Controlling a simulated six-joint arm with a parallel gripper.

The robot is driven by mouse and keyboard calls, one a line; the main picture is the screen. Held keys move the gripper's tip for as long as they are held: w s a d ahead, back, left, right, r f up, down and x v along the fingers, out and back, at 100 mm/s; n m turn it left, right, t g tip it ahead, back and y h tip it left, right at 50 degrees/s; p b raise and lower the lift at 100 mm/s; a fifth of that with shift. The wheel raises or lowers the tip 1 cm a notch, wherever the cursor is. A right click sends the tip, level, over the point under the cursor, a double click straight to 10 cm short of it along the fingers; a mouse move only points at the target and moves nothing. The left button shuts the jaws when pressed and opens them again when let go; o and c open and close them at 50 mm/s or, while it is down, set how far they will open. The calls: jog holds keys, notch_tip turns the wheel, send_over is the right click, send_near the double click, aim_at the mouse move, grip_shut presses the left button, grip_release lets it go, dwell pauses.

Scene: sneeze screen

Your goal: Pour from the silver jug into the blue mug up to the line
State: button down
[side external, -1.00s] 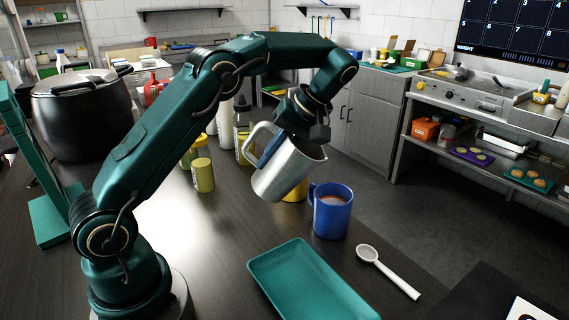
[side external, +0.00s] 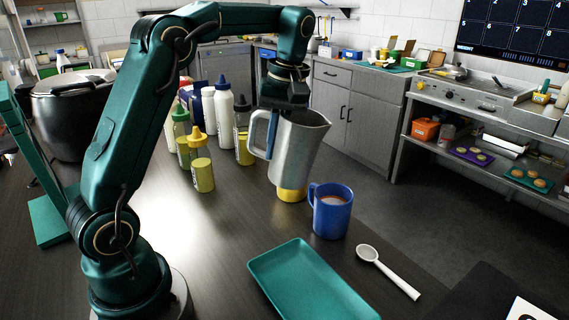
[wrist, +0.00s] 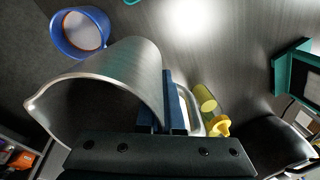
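The silver jug (side external: 300,146) is held in the air, nearly upright, just behind and left of the blue mug. My gripper (side external: 272,135) is shut on the jug's handle; its blue fingers (wrist: 171,105) also show there in the wrist view. The jug (wrist: 128,72) fills the left of that view, and its inside is dark, so its contents cannot be told. The mug (wrist: 68,45) also shows at upper left in the wrist view.
A teal tray (side external: 262,269) and a white spoon (side external: 398,281) lie in front of the mug. Several bottles, including a yellow-topped one (side external: 199,165), stand left of the jug. A black pot (side external: 62,125) stands at far left. The table's right edge is near the mug.

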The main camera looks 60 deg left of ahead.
jog(key=shift+w+d+r+t+h, duration=0.15)
jog(key=shift+r+t+h, duration=0.1)
jog(key=shift+t+h, duration=0.25)
jog(key=shift+w+d+f+t+h, duration=0.2)
jog(key=shift+d+f+t+h, duration=0.05)
jog(key=shift+f+t+h, duration=0.15)
jog(key=shift+r, duration=0.1)
jog(key=s+r, duration=0.2)
jog(key=s, duration=0.1)
jog(key=s+r, duration=0.1)
jog(key=s, duration=0.1)
dwell(0.5)
